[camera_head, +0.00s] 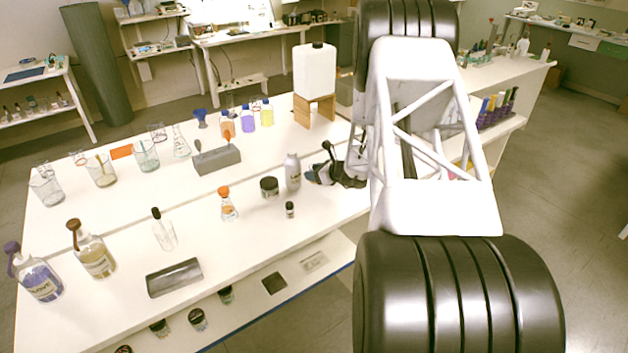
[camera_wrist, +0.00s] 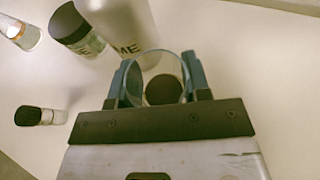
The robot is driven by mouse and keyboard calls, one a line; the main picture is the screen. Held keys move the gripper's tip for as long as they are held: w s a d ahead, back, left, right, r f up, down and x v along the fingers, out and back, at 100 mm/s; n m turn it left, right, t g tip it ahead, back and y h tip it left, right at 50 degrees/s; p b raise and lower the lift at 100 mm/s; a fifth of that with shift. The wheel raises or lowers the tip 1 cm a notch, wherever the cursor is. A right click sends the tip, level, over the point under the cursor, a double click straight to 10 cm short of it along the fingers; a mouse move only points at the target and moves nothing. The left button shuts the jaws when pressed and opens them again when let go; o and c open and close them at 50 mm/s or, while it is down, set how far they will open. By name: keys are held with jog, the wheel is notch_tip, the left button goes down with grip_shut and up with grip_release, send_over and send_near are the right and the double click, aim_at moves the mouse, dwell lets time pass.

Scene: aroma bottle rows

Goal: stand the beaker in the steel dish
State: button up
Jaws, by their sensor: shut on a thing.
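My gripper (camera_wrist: 158,74) is shut, its two teal fingers on opposite sides of a clear glass rim, which looks like the beaker (camera_wrist: 156,53). A dark round thing (camera_wrist: 163,90) shows inside that rim; I cannot tell what it is. In the head view my gripper (camera_head: 338,174) is just right of the grey bottle (camera_head: 293,172), and the beaker there is mostly hidden. The steel dish (camera_head: 175,278), a dark grey shallow rectangle, lies near the table's front edge, well left of my gripper. It looks empty.
A black-lidded jar (camera_head: 269,188), a small vial (camera_head: 290,209) and an orange-topped flask (camera_head: 228,205) stand between gripper and dish. A dropper bottle (camera_head: 164,232) stands behind the dish. A grey block (camera_head: 216,160) is farther back. Several glass beakers line the left.

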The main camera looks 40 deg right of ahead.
jog(key=shift+f, duration=1.6)
jog(key=shift+f, duration=0.1)
jog(key=o, duration=1)
jog(key=v, duration=1.2)
